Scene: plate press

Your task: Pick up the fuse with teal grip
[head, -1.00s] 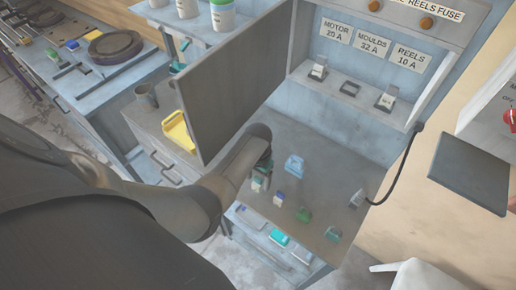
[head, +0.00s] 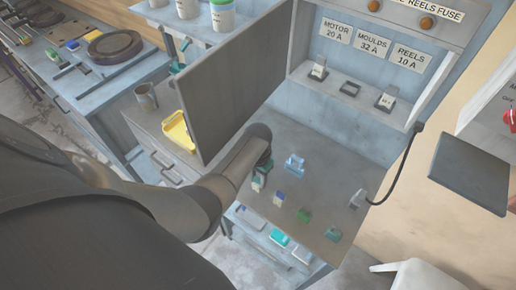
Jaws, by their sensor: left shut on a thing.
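My left gripper (head: 261,174) reaches down from the dark arm to the left part of the grey bench below the open cabinet. It is shut on a small fuse with a teal grip (head: 257,184). The fingers cover part of it, and I cannot tell whether it touches the bench. My right gripper is not in view.
A light blue item (head: 294,166) and a grey item (head: 357,199) with a black cable stand on the bench. The cabinet door (head: 235,85) hangs open close to my arm. Labelled fuse slots (head: 350,88) are at the back. The bench centre is clear.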

